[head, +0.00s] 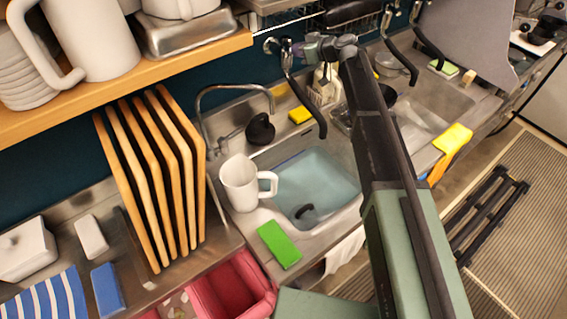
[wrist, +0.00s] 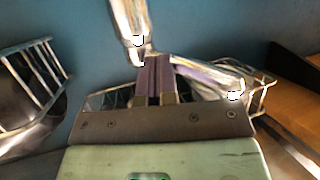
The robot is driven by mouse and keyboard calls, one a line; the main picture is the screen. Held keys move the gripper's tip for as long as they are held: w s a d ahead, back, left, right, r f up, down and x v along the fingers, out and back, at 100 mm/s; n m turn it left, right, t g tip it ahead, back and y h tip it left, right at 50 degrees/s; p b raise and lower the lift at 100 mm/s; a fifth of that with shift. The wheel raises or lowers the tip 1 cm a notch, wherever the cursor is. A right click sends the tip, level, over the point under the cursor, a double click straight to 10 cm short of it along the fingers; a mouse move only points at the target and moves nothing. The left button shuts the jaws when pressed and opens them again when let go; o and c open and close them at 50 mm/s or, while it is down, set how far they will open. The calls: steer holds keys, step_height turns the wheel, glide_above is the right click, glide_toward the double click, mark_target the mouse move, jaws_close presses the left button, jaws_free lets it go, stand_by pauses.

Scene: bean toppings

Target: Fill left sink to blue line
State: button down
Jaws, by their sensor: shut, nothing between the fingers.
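The left sink (head: 350,205) is a steel basin in the middle of the head view. A pale blue-green surface that looks like water (head: 318,180) covers its inside, with a dark curved thing in it. I cannot clearly make out the blue line. A chrome wall tap (head: 287,58) with a long black handle (head: 305,100) is behind the sink. My gripper (head: 308,50) is shut and empty, close beside this tap. In the wrist view, the shut purple fingers (wrist: 153,80) are right by the chrome tap parts (wrist: 132,25); contact is unclear.
A white mug (head: 240,183) and green sponge (head: 279,244) are on the sink's left rim. An arched spout (head: 230,88) and black knob (head: 260,129) stand behind it. The wooden shelf (head: 130,75) overhangs at left. A wire rack (wrist: 262,98) is near the fingers.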

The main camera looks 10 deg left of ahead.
steer(key=p+v, duration=0.2)
steer(key=v, duration=0.5)
steer(key=shift+w+d+f, duration=0.2)
steer(key=shift+w+d, duration=0.05)
steer(key=shift+w, duration=0.15)
steer(key=s+d+f+m+g+h+b, duration=0.2)
steer(key=s+d+f+m+h+b, duration=0.2)
steer(key=s+d+f, duration=0.4)
steer(key=s+d+f+m+g+h+b, duration=0.1)
steer(key=s+d+f+m+h+b, duration=0.3)
steer(key=s+d+f, duration=0.4)
steer(key=s+d+f+m+g+h+b, duration=0.2)
steer(key=s+d+f, duration=0.6)
steer(key=s, duration=1)
steer(key=d+m+h+b, duration=0.1)
steer(key=m+h+b, duration=0.1)
steer(key=m, duration=0.1)
steer(key=shift+s+d+g+h+b, duration=0.25)
steer(key=shift+s+g+h+b, duration=0.05)
steer(key=shift+h+b, duration=0.1)
